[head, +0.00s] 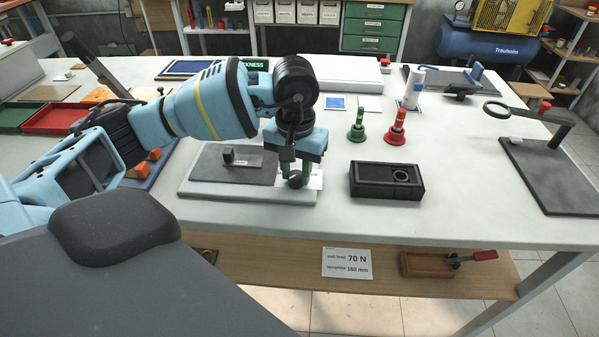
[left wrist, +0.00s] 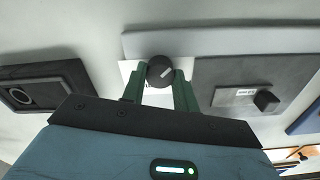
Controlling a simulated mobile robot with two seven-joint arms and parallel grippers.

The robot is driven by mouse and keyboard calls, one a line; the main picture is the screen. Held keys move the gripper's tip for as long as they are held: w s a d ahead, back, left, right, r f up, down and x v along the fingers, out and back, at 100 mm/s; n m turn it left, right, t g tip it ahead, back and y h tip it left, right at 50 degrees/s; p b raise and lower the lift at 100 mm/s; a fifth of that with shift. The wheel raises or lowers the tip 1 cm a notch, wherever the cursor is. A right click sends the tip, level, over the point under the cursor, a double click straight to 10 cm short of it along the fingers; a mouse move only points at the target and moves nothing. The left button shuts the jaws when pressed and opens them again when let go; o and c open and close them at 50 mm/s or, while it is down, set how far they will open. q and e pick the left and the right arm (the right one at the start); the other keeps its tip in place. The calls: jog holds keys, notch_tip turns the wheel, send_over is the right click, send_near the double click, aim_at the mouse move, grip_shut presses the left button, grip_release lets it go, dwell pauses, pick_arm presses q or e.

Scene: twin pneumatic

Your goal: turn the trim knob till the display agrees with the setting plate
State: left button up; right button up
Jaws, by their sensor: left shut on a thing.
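The trim knob (head: 296,180) is a dark round knob at the front right of a pale board (head: 245,194). In the left wrist view the knob (left wrist: 160,71) shows a light pointer line on its face. My left gripper (head: 295,177) points down, its green fingers shut on the knob from both sides; they also show in the left wrist view (left wrist: 159,83). A dark panel with green letters ending "KNESS" (head: 258,64) is partly behind my left arm; no reading is visible. I cannot tell which plate is the setting plate. My right gripper is out of view.
A black box with a round ring (head: 387,181) stands right of the board. Green (head: 357,127) and red (head: 396,128) handled pieces stand behind it. The right front tabletop is clear.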

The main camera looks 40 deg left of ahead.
aim_at(296, 175)
pick_arm(q)
jog(key=shift+m+b, duration=0.55)
jog(key=shift+m, duration=0.65)
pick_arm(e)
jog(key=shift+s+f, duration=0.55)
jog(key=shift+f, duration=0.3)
pick_arm(q)
jog(key=o, duration=1)
jog(key=shift+c, duration=0.2)
jog(key=shift+r, duration=3.95)
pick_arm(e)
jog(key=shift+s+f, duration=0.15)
